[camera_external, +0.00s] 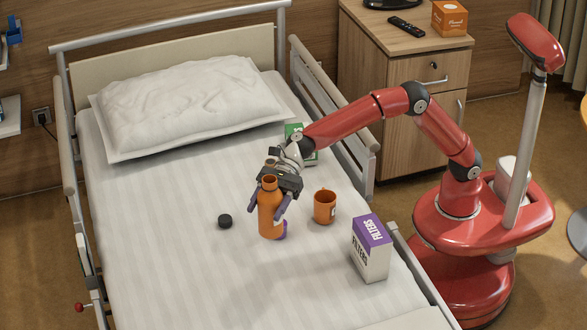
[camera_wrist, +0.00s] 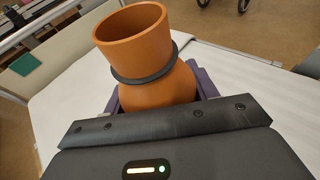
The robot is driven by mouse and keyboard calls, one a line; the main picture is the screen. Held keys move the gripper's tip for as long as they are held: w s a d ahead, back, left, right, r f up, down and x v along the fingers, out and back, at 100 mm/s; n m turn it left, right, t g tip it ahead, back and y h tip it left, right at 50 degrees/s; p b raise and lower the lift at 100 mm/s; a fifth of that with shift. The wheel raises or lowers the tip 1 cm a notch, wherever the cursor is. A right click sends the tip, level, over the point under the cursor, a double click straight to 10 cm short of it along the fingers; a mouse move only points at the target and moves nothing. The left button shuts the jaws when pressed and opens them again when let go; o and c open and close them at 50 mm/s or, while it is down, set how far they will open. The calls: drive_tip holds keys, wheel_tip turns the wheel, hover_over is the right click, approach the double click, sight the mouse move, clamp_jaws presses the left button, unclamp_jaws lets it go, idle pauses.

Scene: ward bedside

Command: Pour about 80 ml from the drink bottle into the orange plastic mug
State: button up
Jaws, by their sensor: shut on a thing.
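The orange drink bottle (camera_external: 269,217) stands about upright on or just above the bed sheet, with its mouth open. In the wrist view the bottle (camera_wrist: 150,60) shows its open neck with a dark ring around it; the liquid inside cannot be seen. My gripper (camera_external: 271,205) is shut on the bottle's body, a finger on either side. The orange plastic mug (camera_external: 324,207) stands upright on the bed to the right of the bottle, apart from it. A small black cap (camera_external: 225,221) lies on the sheet to the left of the bottle.
A white and purple filters box (camera_external: 371,250) stands right of the mug, toward the front. A green box (camera_external: 299,140) is partly hidden behind my arm. A pillow (camera_external: 185,100) lies at the bed's head. Rails (camera_external: 335,110) border the bed. The sheet at left is clear.

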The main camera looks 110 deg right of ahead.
sight(267, 189)
wheel_tip(267, 189, up, 6)
drive_tip(key=shift+f, duration=0.2)
drive_tip(key=s+d+b, duration=0.4)
drive_tip(key=s+d, duration=0.1)
drive_tip(key=s, duration=0.6)
drive_tip(key=s+d+b, duration=0.5)
drive_tip(key=s, duration=0.6)
drive_tip(key=s+d+b, duration=0.4)
drive_tip(key=s+d, duration=0.1)
drive_tip(key=s, duration=0.6)
wheel_tip(267, 189, down, 22)
drive_tip(key=shift+w+d+r+p, duration=0.1)
drive_tip(key=shift+w+p, duration=0.1)
drive_tip(key=shift+p, duration=0.35)
